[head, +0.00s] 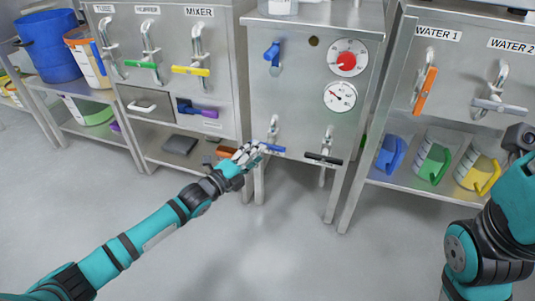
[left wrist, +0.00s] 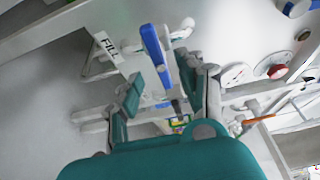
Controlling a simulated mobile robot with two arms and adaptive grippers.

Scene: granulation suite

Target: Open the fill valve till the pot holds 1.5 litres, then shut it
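The fill valve's blue lever (head: 269,147) lies roughly level at the lower left of the central steel cabinet (head: 300,115). In the left wrist view the blue lever (left wrist: 155,52) stands beside a FILL label (left wrist: 106,46). My left gripper (head: 247,154) is at the lever's left end. In the wrist view its fingers (left wrist: 168,98) are apart, with the lever's near end between them; contact cannot be told. A clear vessel (head: 284,6) on the cabinet is cut off by the top edge; I cannot tell whether it is the pot, and no level is readable. My right gripper's fingers do not show.
A black-lever valve (head: 323,158) is right of the fill valve. Above are a blue tap (head: 272,54), a red-knobbed dial (head: 347,58) and a gauge (head: 340,96). Mixer valves stand left; water valves and coloured jugs (head: 434,163) stand right. The floor in front is clear.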

